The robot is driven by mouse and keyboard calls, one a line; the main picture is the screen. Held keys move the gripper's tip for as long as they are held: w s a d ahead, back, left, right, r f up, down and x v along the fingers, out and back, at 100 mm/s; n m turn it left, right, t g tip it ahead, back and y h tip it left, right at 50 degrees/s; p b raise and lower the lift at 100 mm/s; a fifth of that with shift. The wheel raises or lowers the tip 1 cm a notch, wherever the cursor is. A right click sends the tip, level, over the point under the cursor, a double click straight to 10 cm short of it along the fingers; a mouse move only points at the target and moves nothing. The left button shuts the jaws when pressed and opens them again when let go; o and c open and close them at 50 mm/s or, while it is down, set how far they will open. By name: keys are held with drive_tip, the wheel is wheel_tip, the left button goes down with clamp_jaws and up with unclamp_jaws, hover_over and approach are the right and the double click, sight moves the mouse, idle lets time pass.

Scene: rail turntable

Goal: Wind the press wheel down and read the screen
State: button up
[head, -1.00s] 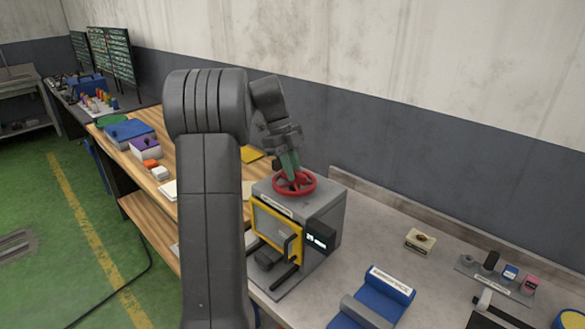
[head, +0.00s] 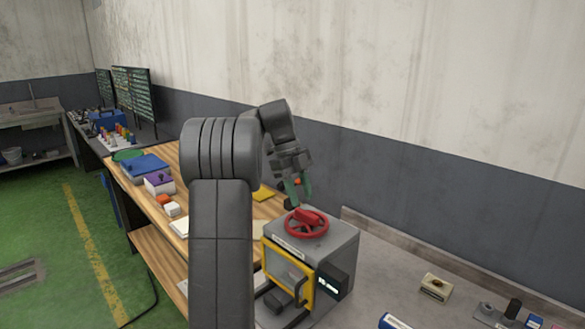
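The press (head: 339,245) is a grey box with a yellow-framed front door (head: 290,277). The red press wheel (head: 307,224) lies flat on its top, with a raised red hub in the middle. A dark screen (head: 333,281) on the press's right-hand face carries small white characters, too small to read. My gripper (head: 298,200) hangs above the wheel, its green fingers parted with nothing visible held between them. It appears clear of the hub. The fingertips are small in this view.
The wooden bench (head: 226,205) to the left holds a blue box (head: 144,166), a purple-topped box (head: 159,183) and small blocks. A wall stands behind.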

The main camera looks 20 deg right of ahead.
sight(306, 212)
drive_tip(key=p+v, duration=0.4)
drive_tip(key=v, duration=0.5)
drive_tip(key=shift+f, duration=0.1)
idle(0.3)
drive_tip(key=b+x, duration=0.3)
drive_tip(key=x, duration=1)
drive_tip(key=shift+s+d+f, duration=0.1)
drive_tip(key=shift+s+f, duration=0.05)
drive_tip(key=shift+f, duration=0.15)
